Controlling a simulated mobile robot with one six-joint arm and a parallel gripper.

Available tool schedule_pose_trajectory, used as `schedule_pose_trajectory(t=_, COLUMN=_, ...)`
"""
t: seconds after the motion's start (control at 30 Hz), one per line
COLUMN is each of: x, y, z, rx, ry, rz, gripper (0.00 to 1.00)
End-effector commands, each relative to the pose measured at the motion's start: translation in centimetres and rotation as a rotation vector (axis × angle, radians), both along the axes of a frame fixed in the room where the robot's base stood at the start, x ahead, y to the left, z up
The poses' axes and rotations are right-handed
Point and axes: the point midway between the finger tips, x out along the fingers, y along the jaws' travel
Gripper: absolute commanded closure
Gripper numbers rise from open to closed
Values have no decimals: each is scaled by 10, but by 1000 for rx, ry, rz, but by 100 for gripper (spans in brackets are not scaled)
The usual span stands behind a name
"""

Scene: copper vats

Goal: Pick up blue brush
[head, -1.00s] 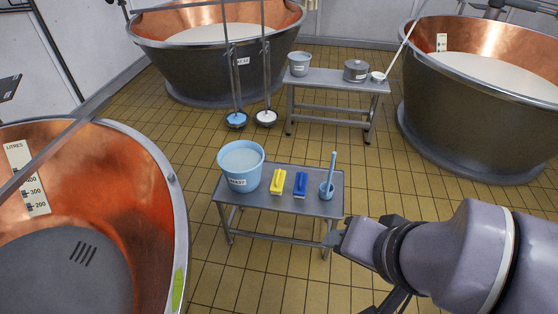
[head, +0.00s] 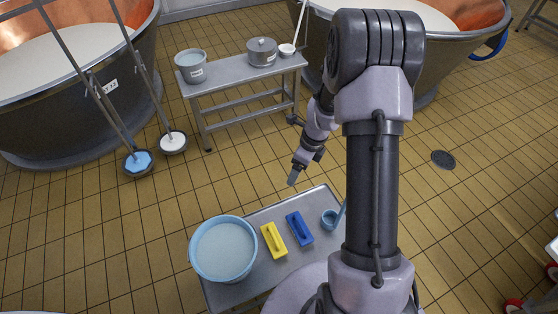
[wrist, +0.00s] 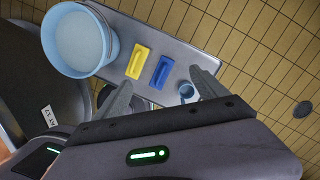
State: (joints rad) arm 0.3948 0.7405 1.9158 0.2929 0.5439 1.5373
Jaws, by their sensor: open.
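The blue brush (head: 299,228) lies on the low metal table (head: 262,216), just right of a yellow brush (head: 273,240). My gripper (head: 292,180) is above and beyond the table's far edge in the head view, apart from the blue brush. In the wrist view the blue brush (wrist: 161,71) lies between the two spread fingers of my gripper (wrist: 165,92), farther off. The gripper is open and nothing is between its fingers.
A light blue bucket (head: 223,249) stands left of the brushes. A second table (head: 245,75) with a bucket (head: 190,66) and a grey pot (head: 262,51) is behind. Copper vats surround the tiled floor.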

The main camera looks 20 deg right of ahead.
Motion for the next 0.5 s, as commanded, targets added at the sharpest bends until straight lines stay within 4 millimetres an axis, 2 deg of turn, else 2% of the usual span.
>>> schedule_pose_trajectory(t=0.03, x=-10, y=-13, z=-47, rx=27, ry=65, rz=-150, gripper=18)
schedule_pose_trajectory(t=0.1, x=-24, y=-26, z=-101, rx=51, ry=136, rz=-349, gripper=18)
schedule_pose_trajectory(t=0.2, x=-44, y=-34, z=-152, rx=66, ry=201, rz=-538, gripper=18)
schedule_pose_trajectory(t=0.3, x=-54, y=-35, z=-178, rx=72, ry=231, rz=-623, gripper=18)
schedule_pose_trajectory(t=0.37, x=-56, y=-33, z=-194, rx=73, ry=237, rz=-636, gripper=18)
schedule_pose_trajectory(t=0.5, x=-56, y=-24, z=-238, rx=73, ry=238, rz=-635, gripper=18)
